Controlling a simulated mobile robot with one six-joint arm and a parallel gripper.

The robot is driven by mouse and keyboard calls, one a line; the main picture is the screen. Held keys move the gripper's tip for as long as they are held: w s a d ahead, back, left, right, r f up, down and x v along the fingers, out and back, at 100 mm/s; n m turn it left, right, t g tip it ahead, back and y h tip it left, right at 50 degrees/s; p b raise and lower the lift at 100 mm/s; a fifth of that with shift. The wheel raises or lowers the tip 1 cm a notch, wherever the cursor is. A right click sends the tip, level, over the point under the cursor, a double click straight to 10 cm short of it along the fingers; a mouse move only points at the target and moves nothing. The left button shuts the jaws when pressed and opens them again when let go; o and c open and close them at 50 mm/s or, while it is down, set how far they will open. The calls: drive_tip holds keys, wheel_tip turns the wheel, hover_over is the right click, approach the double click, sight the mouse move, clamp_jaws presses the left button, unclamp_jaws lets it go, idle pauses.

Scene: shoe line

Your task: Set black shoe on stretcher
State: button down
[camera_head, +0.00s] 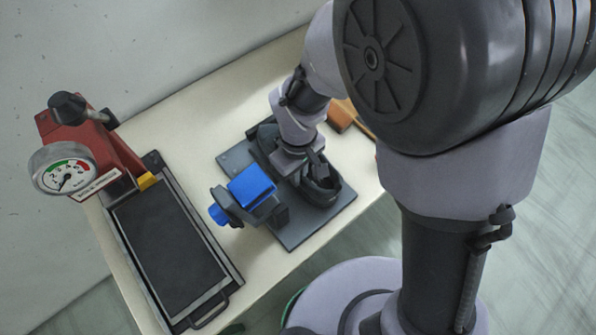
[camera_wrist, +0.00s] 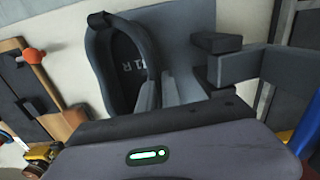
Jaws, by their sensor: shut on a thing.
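The black shoe (camera_head: 325,192) is over the grey plate of the stretcher (camera_head: 305,233), its middle partly hidden by my gripper in the head view. In the wrist view, the shoe (camera_wrist: 103,62) shows its open top and an insole marked with a size. My gripper (camera_head: 302,178) is shut on the shoe's side wall; its fingers (camera_wrist: 158,90) show in the wrist view. The stretcher's blue block (camera_head: 252,186) and dark clamp parts stand left of the shoe. Whether the sole touches the plate I cannot tell.
A red press with a dial gauge (camera_head: 65,169) and a black, metal-framed tray (camera_head: 168,245) stand on the left of the pale table (camera_head: 185,122). A brown wooden item (camera_head: 342,114) lies behind my gripper. A strip of table between tray and stretcher is clear.

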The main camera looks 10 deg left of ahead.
drive_tip(key=shift+f+b, duration=0.35)
drive_tip(key=shift+f, duration=0.05)
idle(0.4)
drive_tip(key=c, duration=1.5)
unclamp_jaws()
